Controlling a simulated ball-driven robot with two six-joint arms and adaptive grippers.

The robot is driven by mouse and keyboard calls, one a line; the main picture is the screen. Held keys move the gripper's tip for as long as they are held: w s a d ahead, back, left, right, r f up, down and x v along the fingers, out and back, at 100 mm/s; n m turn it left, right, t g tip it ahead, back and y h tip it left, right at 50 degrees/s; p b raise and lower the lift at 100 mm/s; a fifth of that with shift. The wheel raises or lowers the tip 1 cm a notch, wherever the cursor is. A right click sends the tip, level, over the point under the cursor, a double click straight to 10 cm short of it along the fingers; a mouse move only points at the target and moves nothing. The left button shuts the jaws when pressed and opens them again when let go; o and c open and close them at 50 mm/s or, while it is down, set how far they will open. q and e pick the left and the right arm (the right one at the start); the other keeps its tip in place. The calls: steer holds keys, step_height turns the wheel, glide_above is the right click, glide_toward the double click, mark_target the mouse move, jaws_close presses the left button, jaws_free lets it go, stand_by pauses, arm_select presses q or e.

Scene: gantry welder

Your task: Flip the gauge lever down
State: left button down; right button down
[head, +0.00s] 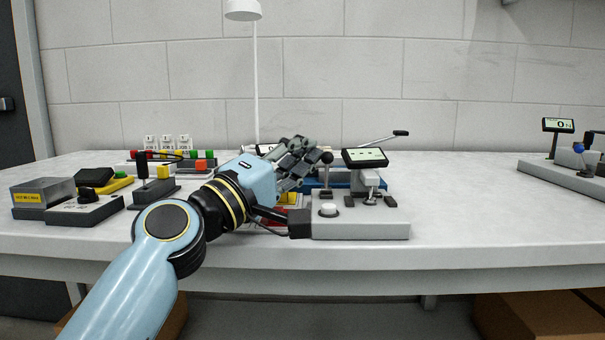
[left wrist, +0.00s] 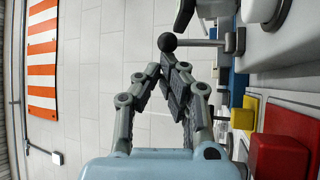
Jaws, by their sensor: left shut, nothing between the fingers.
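A grey gauge box (head: 380,228) stands at the middle of the workbench with a small tilted display (head: 365,157) on it. An upright lever with a black ball knob (head: 326,157) rises at the box's left side; I cannot tell for sure that it is the gauge lever. In the left wrist view the knob (left wrist: 167,42) sits just beyond my fingertips, with its stem running right. My left gripper (head: 308,162) is shut and empty, just left of the knob; contact cannot be told. It also fills the middle of the left wrist view (left wrist: 173,68). My right gripper is out of view.
A long black-tipped handle (head: 400,133) slants up behind the display. A white button (head: 328,209) and a small toggle (head: 371,196) sit on the box. Several coloured switches and a black-knobbed box (head: 88,205) stand at left. The bench between box and right-hand station (head: 560,160) is clear.

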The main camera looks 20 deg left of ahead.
arm_select(q)
steer(key=shift+s, duration=0.1)
steer(key=v, duration=1.2)
steer(key=shift+r, duration=0.1)
